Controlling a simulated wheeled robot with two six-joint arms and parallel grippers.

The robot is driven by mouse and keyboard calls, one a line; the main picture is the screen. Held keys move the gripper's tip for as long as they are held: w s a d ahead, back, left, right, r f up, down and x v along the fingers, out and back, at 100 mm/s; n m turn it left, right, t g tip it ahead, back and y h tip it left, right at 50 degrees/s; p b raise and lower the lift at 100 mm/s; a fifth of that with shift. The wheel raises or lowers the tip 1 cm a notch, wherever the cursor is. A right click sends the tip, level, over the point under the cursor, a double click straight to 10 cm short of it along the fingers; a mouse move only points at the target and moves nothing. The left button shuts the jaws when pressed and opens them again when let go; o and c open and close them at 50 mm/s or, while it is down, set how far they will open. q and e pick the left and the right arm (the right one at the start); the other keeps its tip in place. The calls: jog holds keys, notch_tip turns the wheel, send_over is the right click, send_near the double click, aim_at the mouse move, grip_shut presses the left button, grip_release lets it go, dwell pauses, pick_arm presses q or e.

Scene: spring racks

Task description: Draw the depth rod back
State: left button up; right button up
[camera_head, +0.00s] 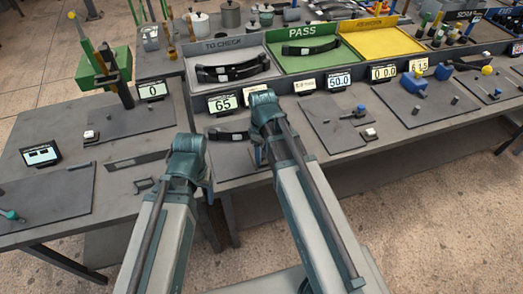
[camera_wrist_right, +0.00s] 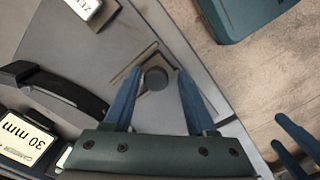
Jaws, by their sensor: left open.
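A round dark post end (camera_wrist_right: 155,78), perhaps the depth rod, stands at a small square recess in a grey plate (camera_wrist_right: 95,45). I cannot tell for sure that it is the rod. My right gripper has its two blue fingers (camera_wrist_right: 158,95) apart on either side of it, with gaps showing and nothing held. In the head view the right gripper (camera_head: 259,156) is largely hidden behind its own wrist, over the station below the 65 display (camera_head: 223,103).
A dark curved spring (camera_wrist_right: 52,85) and a 30 mm label block (camera_wrist_right: 25,138) lie close to the right gripper. A white ZERO block (camera_wrist_right: 86,7) is beyond. TO CHECK (camera_head: 246,92), green PASS (camera_head: 345,63) and yellow (camera_head: 400,48) trays stand at the back.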

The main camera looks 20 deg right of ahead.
jog(key=shift+o, duration=0.5)
jog(key=shift+w, duration=0.1)
jog(key=shift+r, duration=0.1)
jog(key=shift+r+p, duration=0.2)
jog(key=shift+p, duration=0.15)
notch_tip(320, 180, up, 13)
jog(key=p, duration=1.3)
jog(key=shift+r, duration=0.1)
jog(key=s+a+f+m+h+b, duration=0.1)
jog(key=s+a+f+m+b, duration=0.4)
jog(key=s+a, duration=0.5)
jog(key=shift+s+a+f+m+b, duration=0.3)
jog(key=shift+s+f+b, duration=0.15)
jog(key=shift+f+b, duration=0.3)
